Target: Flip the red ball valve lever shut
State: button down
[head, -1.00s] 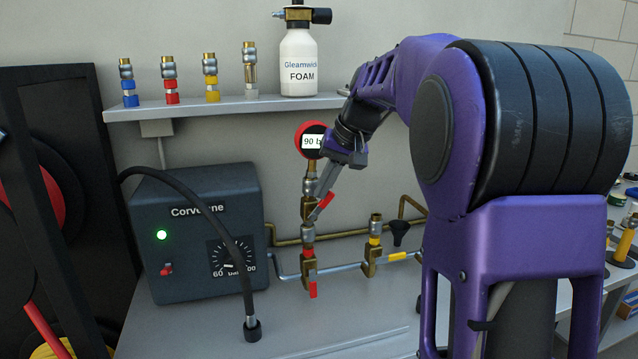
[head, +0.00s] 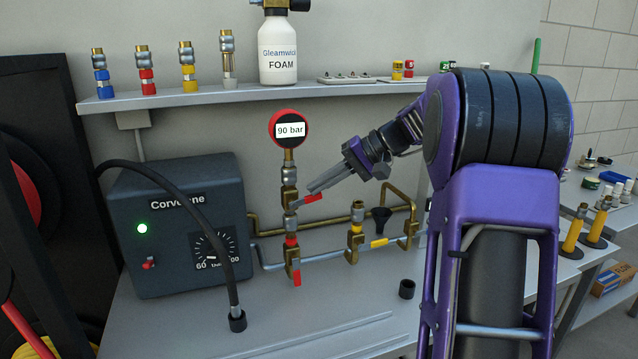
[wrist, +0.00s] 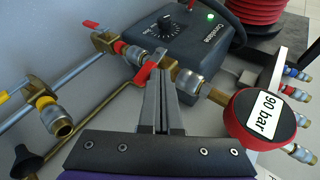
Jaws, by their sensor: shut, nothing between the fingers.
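The upper ball valve (head: 290,190) sits on the vertical brass pipe below the gauge. Its red lever (head: 313,198) points right, nearly crosswise to the pipe. My gripper (head: 311,188) is shut and empty, with its fingertips just above and beside this lever. In the wrist view the shut fingertips (wrist: 161,72) lie close to the red lever (wrist: 145,74); whether they touch cannot be told. A second red lever (head: 297,278) hangs down at the lower valve, and a yellow lever (head: 379,242) points right on the branch.
The gauge (head: 289,129) reads 90 bar above the valve. The dark Corvenne box (head: 175,225) with a green light stands to the left, its hose in front. A shelf (head: 200,97) with couplings and a foam bottle (head: 278,52) runs above. A black funnel (head: 381,215) stands at right.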

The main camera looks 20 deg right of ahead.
jog(key=shift+a+f, duration=0.15)
jog(key=shift+a+f+b, duration=0.25)
jog(key=shift+a+b, duration=0.25)
jog(key=shift+a, duration=0.1)
jog(key=w+a+r+p+v, duration=0.1)
jog(key=p+v, duration=0.2)
jog(key=v, duration=0.9)
jog(key=shift+r, duration=0.5)
jog(key=shift+s, duration=0.15)
